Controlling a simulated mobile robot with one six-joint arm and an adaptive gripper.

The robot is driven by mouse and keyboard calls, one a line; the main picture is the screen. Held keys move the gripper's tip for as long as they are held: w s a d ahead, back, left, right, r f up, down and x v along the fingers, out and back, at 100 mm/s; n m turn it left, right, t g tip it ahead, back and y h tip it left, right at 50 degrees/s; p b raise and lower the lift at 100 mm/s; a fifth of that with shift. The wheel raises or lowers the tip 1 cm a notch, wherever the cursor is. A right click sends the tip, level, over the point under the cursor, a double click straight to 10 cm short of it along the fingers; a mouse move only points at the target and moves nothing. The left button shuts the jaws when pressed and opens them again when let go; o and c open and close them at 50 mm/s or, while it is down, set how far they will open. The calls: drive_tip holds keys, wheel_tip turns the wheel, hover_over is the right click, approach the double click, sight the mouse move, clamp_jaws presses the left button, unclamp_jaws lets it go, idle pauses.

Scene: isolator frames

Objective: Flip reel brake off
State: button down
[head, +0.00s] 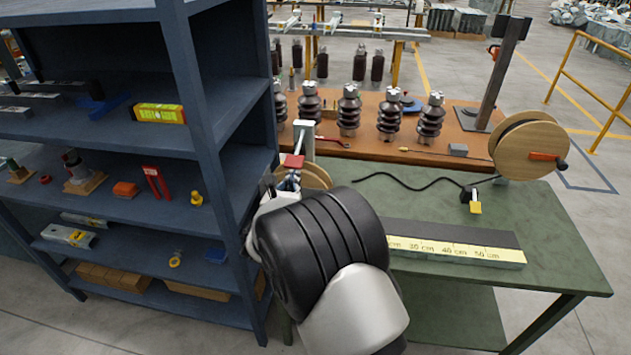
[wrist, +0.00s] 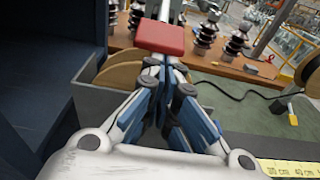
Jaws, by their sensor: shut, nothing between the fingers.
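A red pad (head: 293,161) sits on a pale grey upright bar (head: 303,130) at the left end of the green bench; it looks like a lever, perhaps the reel brake. In the wrist view the red pad (wrist: 160,38) is straight ahead of my fingertips. My gripper (head: 288,180) is shut and empty, its tips (wrist: 165,64) just below the pad in the picture; I cannot tell whether they touch. A wooden reel (head: 316,174) stands behind my gripper, partly hidden. A second wooden reel (head: 518,150) with an orange bar (head: 543,156) stands at the bench's right end.
A blue shelf unit (head: 190,120) stands close on the left of my arm. Several dark insulators stand on the brown table (head: 375,105) behind.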

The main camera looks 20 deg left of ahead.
drive_tip(key=r, duration=0.1)
drive_tip(key=r+g+p, duration=0.1)
drive_tip(key=s+r+p, duration=0.1)
drive_tip(key=shift+a+r, duration=0.25)
drive_tip(key=shift+a, duration=0.15)
drive_tip(key=shift+d+r, duration=0.1)
drive_tip(key=shift+r, duration=0.2)
drive_tip(key=b, duration=0.3)
approach(291, 167)
wheel_tip(291, 167, down, 2)
drive_tip(key=s, duration=0.2)
drive_tip(key=shift+s+d+f+g, duration=0.15)
drive_tip(key=shift+d+g, duration=0.15)
drive_tip(key=shift+d, duration=0.1)
